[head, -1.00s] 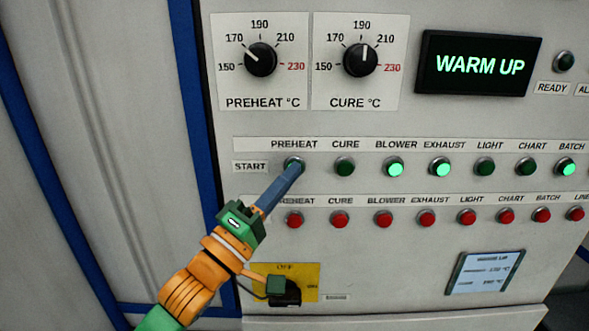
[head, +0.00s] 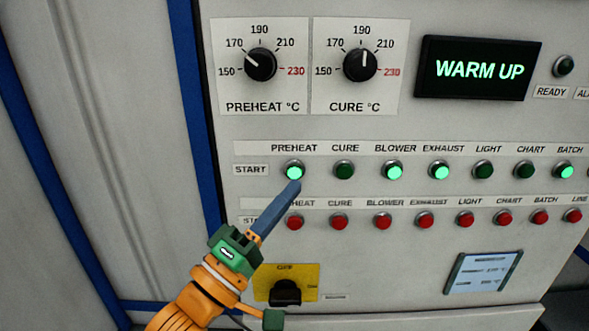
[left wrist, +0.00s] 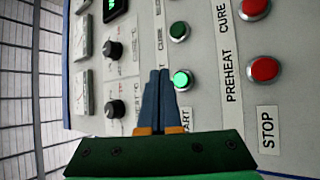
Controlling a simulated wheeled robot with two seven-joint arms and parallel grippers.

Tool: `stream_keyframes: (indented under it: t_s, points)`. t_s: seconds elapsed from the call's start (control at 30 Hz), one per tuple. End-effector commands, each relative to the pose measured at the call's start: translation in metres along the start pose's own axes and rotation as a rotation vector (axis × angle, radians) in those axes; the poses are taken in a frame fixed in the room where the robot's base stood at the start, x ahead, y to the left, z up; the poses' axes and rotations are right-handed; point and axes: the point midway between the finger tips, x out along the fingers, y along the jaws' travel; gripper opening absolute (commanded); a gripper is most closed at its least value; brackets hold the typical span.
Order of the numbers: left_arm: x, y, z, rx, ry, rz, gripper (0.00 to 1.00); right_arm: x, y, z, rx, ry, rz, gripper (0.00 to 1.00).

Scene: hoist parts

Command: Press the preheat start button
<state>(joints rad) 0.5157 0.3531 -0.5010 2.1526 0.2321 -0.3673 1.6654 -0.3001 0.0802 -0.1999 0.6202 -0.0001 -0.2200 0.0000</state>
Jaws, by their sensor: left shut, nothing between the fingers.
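The preheat start button (head: 293,171) is the leftmost of the upper row of round buttons, and it glows bright green. It also shows lit in the left wrist view (left wrist: 181,79). My left gripper (head: 295,187) is shut and empty. In the head view its blue fingertips are just below the button, which is uncovered. In the left wrist view the fingertips (left wrist: 160,75) are beside the button; I cannot tell the exact gap. My right gripper is not in view.
The cure start button (head: 344,170) to the right is dark green. Red stop buttons (head: 340,222) line the row below. Two dials (head: 261,64) and a display (head: 478,69) reading WARM UP sit above. A yellow switch plate (head: 300,278) is low on the panel.

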Motion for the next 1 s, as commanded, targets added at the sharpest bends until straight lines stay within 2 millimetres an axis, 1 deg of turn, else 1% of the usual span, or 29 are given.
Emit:
stream_keyframes:
  t_s: [0.1,0.27,0.77,0.83,0.87,0.93,0.97,1.0]
  points:
    - [-0.007,0.007,0.006,-0.002,-0.001,-0.001,0.0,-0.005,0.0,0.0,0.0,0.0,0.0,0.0]
    - [-0.015,0.012,0.011,0.0,0.0,0.0,0.0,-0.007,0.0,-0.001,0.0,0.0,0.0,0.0]
    - [-0.016,0.01,0.011,0.004,0.002,-0.006,0.0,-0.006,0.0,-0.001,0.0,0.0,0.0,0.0]
    - [-0.022,-0.007,0.01,0.043,0.018,-0.069,0.0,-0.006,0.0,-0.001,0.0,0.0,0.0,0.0]
    - [-0.028,-0.022,0.009,0.082,0.028,-0.126,0.0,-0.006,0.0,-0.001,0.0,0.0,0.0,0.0]
    - [-0.054,-0.072,0.008,0.212,0.038,-0.333,0.0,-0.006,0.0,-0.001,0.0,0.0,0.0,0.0]
    - [-0.072,-0.097,0.009,0.28,0.025,-0.443,0.0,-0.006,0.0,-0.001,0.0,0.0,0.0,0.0]
    - [-0.099,-0.128,0.012,0.369,-0.012,-0.593,0.0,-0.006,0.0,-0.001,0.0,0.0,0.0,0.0]
